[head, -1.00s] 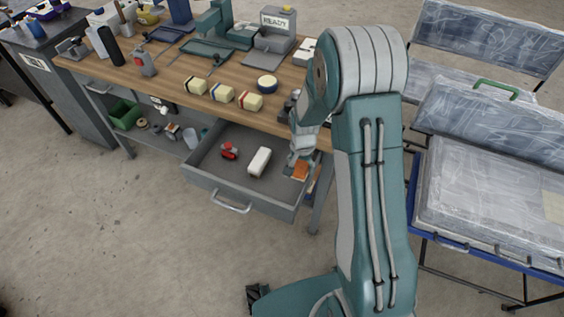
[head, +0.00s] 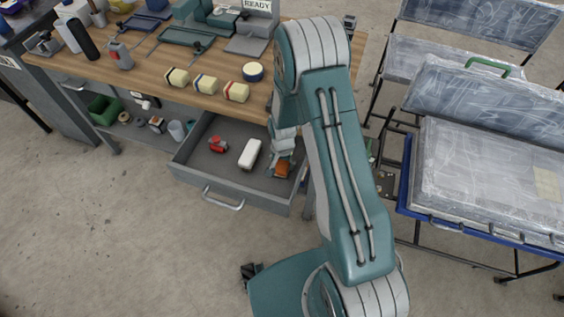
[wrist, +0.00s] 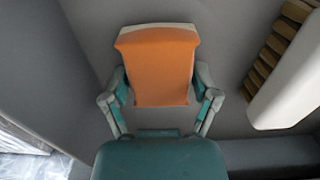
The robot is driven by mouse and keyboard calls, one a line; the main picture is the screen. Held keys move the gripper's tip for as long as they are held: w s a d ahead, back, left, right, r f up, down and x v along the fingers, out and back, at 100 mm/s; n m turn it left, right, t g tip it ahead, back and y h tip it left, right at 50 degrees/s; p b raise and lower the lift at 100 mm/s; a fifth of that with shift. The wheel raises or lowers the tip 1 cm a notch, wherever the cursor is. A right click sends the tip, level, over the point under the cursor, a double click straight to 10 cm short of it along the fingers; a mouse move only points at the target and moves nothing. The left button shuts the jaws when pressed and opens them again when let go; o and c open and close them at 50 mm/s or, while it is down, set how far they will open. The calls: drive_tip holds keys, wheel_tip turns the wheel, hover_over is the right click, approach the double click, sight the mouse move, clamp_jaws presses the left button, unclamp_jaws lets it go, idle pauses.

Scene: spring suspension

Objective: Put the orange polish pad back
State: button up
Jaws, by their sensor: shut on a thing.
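The orange polish pad (wrist: 162,72) is between the two fingers of my gripper (wrist: 160,98) in the wrist view, with a pale edge along its far side. My gripper is shut on it. In the head view the orange pad (head: 283,170) shows below my gripper (head: 281,163), at the right end of the open drawer (head: 190,170). The grey drawer surface lies behind the pad in the wrist view. I cannot tell whether the pad touches the drawer floor. My arm hides part of the drawer's right back corner.
A white block-like brush (head: 250,153) and a small red item (head: 217,144) lie in the drawer; the brush (wrist: 290,85) is right of my gripper in the wrist view. Several cream blocks (head: 205,84) and a round tin (head: 253,72) stand on the bench (head: 130,60). The drawer's middle floor is partly clear.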

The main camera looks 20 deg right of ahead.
drive_tip(key=o, duration=1)
drive_tip(key=shift+d, duration=0.15)
drive_tip(key=shift+c, duration=0.2)
drive_tip(key=shift+a+r, duration=0.15)
drive_tip(key=shift+a, duration=0.05)
wheel_tip(320, 180, up, 12)
wheel_tip(320, 180, up, 11)
drive_tip(key=n+t, duration=0.1)
drive_tip(key=n, duration=0.1)
hover_over(282, 162)
drive_tip(key=s, duration=0.3)
drive_tip(key=s+r+n+t, duration=0.4)
drive_tip(key=s+r+n, duration=0.1)
drive_tip(key=s+r, duration=1.2)
drive_tip(key=shift+s+r+t, duration=0.25)
drive_tip(key=shift+s+t, duration=0.05)
drive_tip(key=shift+s, duration=0.45)
drive_tip(key=shift+a, duration=0.1)
